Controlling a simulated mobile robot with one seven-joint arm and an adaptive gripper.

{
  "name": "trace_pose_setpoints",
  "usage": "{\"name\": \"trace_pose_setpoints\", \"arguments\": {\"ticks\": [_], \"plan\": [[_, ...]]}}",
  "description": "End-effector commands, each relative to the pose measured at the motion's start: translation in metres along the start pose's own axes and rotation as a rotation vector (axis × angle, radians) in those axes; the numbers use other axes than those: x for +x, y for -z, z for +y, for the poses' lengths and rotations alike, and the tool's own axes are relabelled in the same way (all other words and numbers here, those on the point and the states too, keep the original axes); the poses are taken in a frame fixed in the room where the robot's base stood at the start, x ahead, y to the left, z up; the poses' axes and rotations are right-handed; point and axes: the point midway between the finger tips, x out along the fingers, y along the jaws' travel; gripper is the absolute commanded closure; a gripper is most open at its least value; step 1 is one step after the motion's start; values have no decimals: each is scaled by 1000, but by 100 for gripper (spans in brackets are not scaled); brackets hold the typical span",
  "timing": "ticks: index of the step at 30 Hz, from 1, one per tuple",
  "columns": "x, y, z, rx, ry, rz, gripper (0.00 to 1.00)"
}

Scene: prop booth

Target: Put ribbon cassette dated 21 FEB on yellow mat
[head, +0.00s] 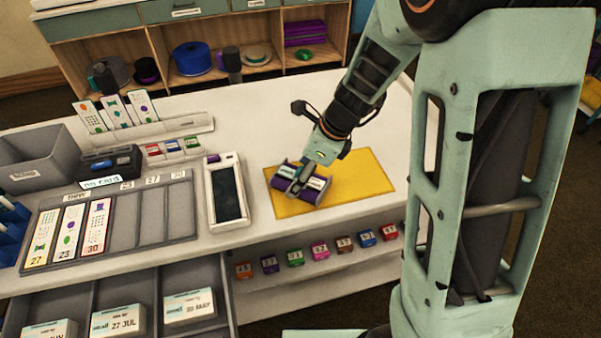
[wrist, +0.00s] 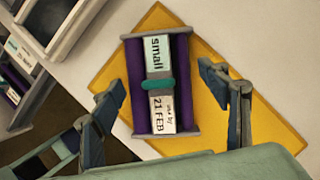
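The ribbon cassette (wrist: 180,75) has a purple body, grey end plates and a white label reading "small" and "21 FEB". In the head view the cassette (head: 318,184) lies flat on the left part of the yellow mat (head: 360,180). The mat (wrist: 262,120) also shows around it in the wrist view. My gripper (head: 297,182) is low over the cassette. In the wrist view my gripper (wrist: 158,92) is open, one finger on each side of the cassette, with visible gaps to both sides.
A dark-screened tablet (head: 228,192) lies left of the mat. An open drawer (head: 150,290) at lower left holds boxes labelled 27 JUL (head: 118,320) and 20 MAY (head: 190,306). Several small coloured blocks (head: 320,250) line a shelf below the counter. The mat's right part is clear.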

Motion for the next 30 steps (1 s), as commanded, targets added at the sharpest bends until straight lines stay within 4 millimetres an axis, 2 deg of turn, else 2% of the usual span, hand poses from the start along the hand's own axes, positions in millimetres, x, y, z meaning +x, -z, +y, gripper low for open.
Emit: {"name": "trace_pose_setpoints", "arguments": {"ticks": [1,4,11,15,17,24,30], "plan": [[0,0,0,0,0,0,23],[0,0,0,0,0,0,15],[0,0,0,0,0,0,15],[-8,-2,0,-1,1,-1,15],[-16,-2,-1,-2,2,-1,15],[-68,-3,-1,-2,4,-2,15],[-104,-2,-1,0,2,-1,15]]}}
